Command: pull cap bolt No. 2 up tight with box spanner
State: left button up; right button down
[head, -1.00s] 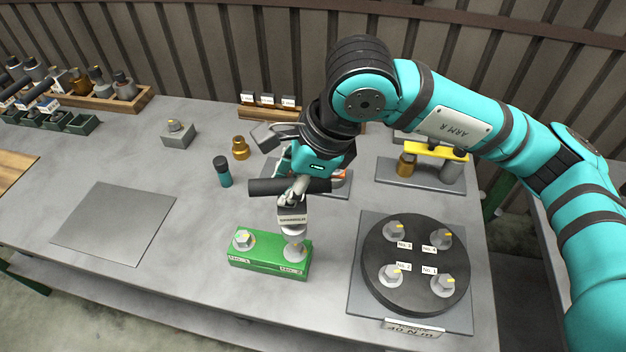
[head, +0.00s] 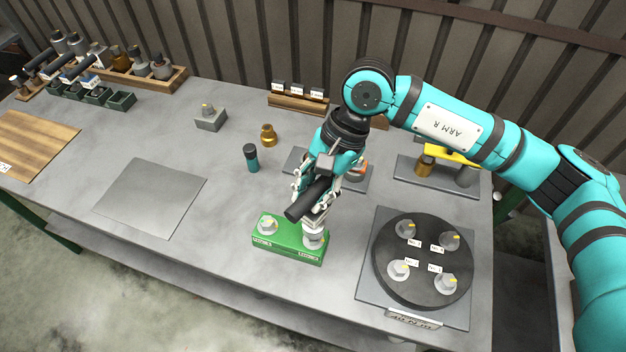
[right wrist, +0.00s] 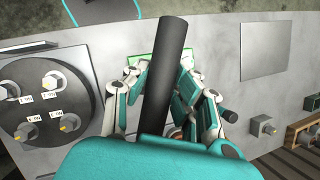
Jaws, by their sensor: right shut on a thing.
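My right gripper (head: 312,195) is shut on the box spanner, by the part near its thick black handle (head: 304,204). The spanner stands over the right-hand bolt (head: 314,241) of the green block (head: 286,246); I cannot tell how far it is seated. A second bolt (head: 267,225) is bare at the block's left end. The block's labels are too small to read surely. In the right wrist view the black handle (right wrist: 167,70) lies between the gripper's fingers (right wrist: 160,82), partly hiding the green block (right wrist: 140,60). My left gripper is not in view.
A black disc (head: 421,285) with several labelled bolts, one marked No. 2 in the earlier view, lies right of the block. A dark green-and-black cylinder (head: 251,158) and a brass fitting (head: 268,135) stand behind it. A bare grey plate (head: 150,197) lies left.

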jog(key=shift+r+n+p, duration=0.2)
jog(key=shift+n+p, duration=0.1)
jog(key=shift+n, duration=0.3)
jog(key=n+h+b, duration=0.1)
jog(key=n+b, duration=0.2)
jog(key=b, duration=0.1)
jog(key=f+n+g+h+b, duration=0.1)
jog(key=n+b, duration=0.2)
jog(key=b, duration=0.1)
jog(key=n+g+h+b, duration=0.1)
jog(key=n+b, duration=0.2)
jog(key=b, duration=0.1)
jog(key=shift+f+n+h+b, duration=0.35)
jog(key=shift+f+n+h, duration=0.05)
jog(key=shift+n+b, duration=0.4)
jog(key=shift+r+n+h+p, duration=0.3)
jog(key=shift+n+h+p, duration=0.1)
jog(key=shift+n, duration=0.1)
jog(key=shift+d+n+h, duration=0.1)
jog(key=shift+n+h, duration=0.2)
jog(key=shift+n, duration=0.4)
jog(key=shift+f, duration=0.1)
jog(key=shift+f+b, duration=0.25)
jog(key=shift+b, duration=0.15)
